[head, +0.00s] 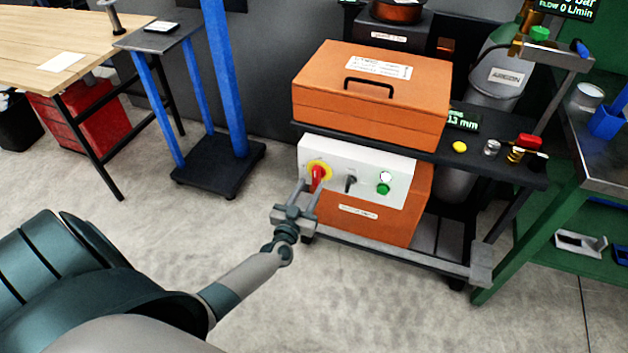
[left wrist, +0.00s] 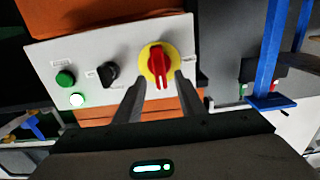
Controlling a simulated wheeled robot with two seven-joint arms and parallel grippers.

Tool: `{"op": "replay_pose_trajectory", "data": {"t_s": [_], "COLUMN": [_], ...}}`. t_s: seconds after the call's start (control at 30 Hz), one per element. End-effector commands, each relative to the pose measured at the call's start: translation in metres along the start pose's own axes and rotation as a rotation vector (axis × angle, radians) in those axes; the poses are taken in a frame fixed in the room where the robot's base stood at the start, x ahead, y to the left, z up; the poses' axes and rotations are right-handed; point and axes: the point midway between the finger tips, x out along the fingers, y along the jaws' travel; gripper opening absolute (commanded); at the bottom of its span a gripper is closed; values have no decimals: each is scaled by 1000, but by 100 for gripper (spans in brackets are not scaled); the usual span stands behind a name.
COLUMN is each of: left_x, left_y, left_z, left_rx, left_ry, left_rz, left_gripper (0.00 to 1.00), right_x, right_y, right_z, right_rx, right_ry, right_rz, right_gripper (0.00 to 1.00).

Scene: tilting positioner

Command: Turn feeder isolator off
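The feeder isolator is a red rotary handle (head: 317,176) on a yellow round plate, at the left of a light grey control panel (head: 340,161). In the left wrist view the red handle (left wrist: 158,66) looks upright, its grip pointing down. My left gripper (head: 310,188) is in front of the isolator with its fingers apart. My right gripper is not in view.
A black selector knob (left wrist: 109,74) and a green button (left wrist: 66,78) with a lit lamp (left wrist: 77,100) share the panel. An orange case (head: 372,95) sits on the cart above. A blue post (head: 224,80) stands left; the floor before the cart is clear.

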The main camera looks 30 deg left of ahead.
Motion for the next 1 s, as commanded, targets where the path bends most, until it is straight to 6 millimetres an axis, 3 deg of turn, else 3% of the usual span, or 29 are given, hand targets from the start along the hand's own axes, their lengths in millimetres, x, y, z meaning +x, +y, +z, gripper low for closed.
{"op": "replay_pose_trajectory", "data": {"t_s": [0.1, 0.3, 0.73, 0.9, 1.0], "left_x": [20, 38, 45, 44, 44], "left_y": [0, 0, 0, 0, 0], "left_z": [0, 1, 0, 0, 0], "left_rx": [1, 0, 0, 0, 0], "left_ry": [1, 0, 0, 0, 0], "left_rz": [0, 0, 0, 0, 0], "left_gripper": [36, 36, 36, 0, 0], "right_x": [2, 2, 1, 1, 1], "right_y": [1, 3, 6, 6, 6], "right_z": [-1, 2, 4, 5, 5], "right_rx": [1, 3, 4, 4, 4], "right_ry": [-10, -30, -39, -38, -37], "right_rz": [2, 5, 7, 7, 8], "right_gripper": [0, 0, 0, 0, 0]}}
